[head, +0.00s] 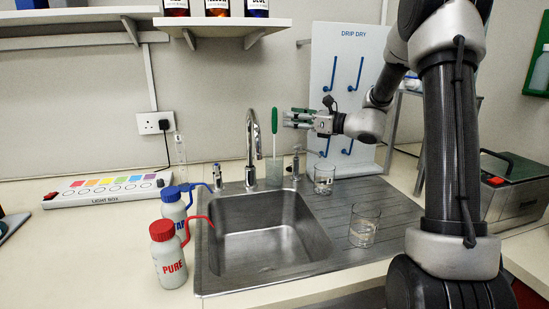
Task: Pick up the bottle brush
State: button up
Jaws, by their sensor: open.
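The bottle brush (274,132) stands upright behind the sink in the head view, with its green handle at the top. Its lower end is in a greyish pot (274,171) beside the tap, and the bristles cannot be made out. My gripper (287,118) is open and level, pointing left, with its fingertips just to the right of the green handle. I cannot tell from this one view whether the fingers are at the same depth as the handle.
The tap (254,150) rises left of the brush. A drip-dry board (336,95) with blue pegs stands behind my gripper. Glass beakers (324,179) (364,225) stand on the drainer. Wash bottles (168,255) (174,206) stand left of the sink (208,262). A shelf (222,25) hangs above.

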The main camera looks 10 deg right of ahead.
send_over(274, 133)
jog(key=w, duration=0.1)
jog(key=shift+d+r, duration=0.15)
jog(key=shift+d, duration=0.05)
grip_shut()
